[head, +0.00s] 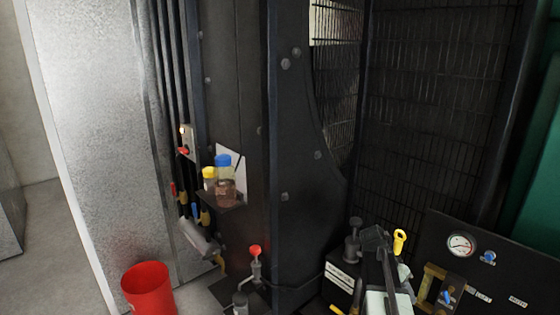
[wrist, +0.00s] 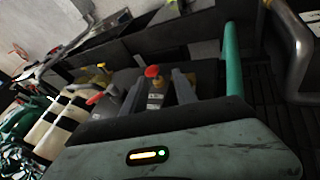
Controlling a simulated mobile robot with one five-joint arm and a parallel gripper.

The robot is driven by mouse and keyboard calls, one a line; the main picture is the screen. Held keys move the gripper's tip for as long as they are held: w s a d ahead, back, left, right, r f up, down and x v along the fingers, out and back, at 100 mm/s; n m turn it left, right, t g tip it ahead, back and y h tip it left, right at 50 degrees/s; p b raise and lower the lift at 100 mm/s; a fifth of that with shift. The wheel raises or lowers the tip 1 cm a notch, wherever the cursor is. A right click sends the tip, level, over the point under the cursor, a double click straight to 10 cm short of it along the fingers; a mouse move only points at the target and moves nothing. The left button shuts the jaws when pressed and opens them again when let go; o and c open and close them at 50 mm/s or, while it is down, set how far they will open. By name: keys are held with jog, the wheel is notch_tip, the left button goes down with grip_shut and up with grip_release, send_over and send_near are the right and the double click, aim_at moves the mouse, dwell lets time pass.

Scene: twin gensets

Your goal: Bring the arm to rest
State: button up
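In the wrist view, my gripper (wrist: 158,82) has its two grey fingers spread apart. Nothing is clearly held between them. A red-topped knob on a labelled grey body (wrist: 155,88) shows in the gap, seemingly beyond the fingertips. The gripper's worn grey-green housing fills the bottom of the view, with an orange and green light on it. In the head view, a pale and dark jointed shape at the lower right appears to be part of my arm; its fingers cannot be made out there.
A red bucket (head: 148,289) stands at lower left. Blue-capped (head: 224,180) and yellow-capped (head: 209,178) bottles sit on a small shelf (head: 220,201). A red-knobbed valve (head: 255,264) is below. A gauge panel (head: 505,262) is at right. Open floor (head: 50,235) lies left.

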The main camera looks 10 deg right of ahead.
jog(key=a+f+n+t+y, duration=0.1)
jog(key=a+n+y, duration=0.2)
jog(key=a, duration=1.3)
jog(key=s+a+f+n+t+y, duration=0.1)
jog(key=a+f+n+y, duration=0.1)
jog(key=a+n, duration=0.8)
jog(key=a+y, duration=0.1)
jog(key=a, duration=0.6)
jog(key=shift+a+t, duration=0.2)
jog(key=shift+t, duration=0.1)
jog(key=shift+s+d+f, duration=0.1)
